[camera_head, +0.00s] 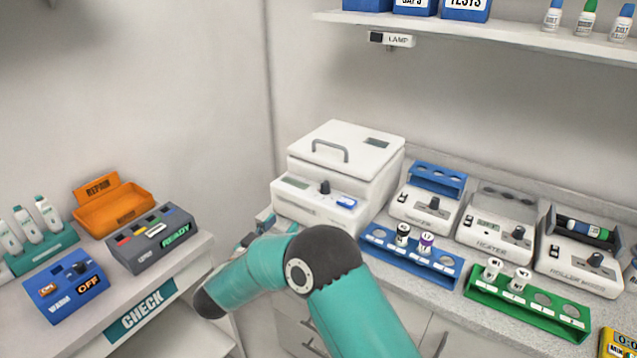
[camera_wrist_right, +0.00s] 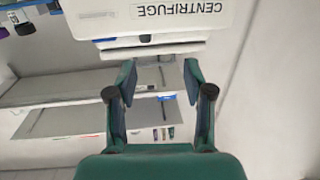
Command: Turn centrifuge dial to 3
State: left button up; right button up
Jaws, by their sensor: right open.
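The centrifuge (camera_head: 370,168) is a white box with a handled lid at the back of the right counter. Its front panel carries a small display (camera_head: 296,182), a black dial (camera_head: 325,187) and a blue button (camera_head: 346,203). The dial's setting is too small to read. In the wrist view the centrifuge (camera_wrist_right: 195,25) shows its label upside down, and I cannot make out the dial there. My right gripper (camera_wrist_right: 160,75) is open and empty. In the head view it is mostly hidden behind my teal arm, near the centrifuge's lower left front.
A blue rack (camera_head: 450,270) with two vials stands right of the centrifuge, and a green rack (camera_head: 480,293) stands nearer. A heater (camera_head: 495,240) and roller mixer (camera_head: 570,268) stand farther right. A shelf (camera_head: 480,33) hangs above. The left counter holds an orange tray (camera_head: 115,208) and control boxes.

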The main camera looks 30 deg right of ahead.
jog(key=r+m+g, duration=0.1)
jog(key=r, duration=0.1)
jog(key=h+p, duration=0.1)
jog(key=p, duration=0.4)
send_near(324, 187)
jog(key=shift+g, duration=0.4)
jog(key=x, duration=0.8)
jog(key=shift+w+d+r, duration=0.1)
jog(key=shift+w+r, duration=0.15)
jog(key=shift+x, duration=0.8)
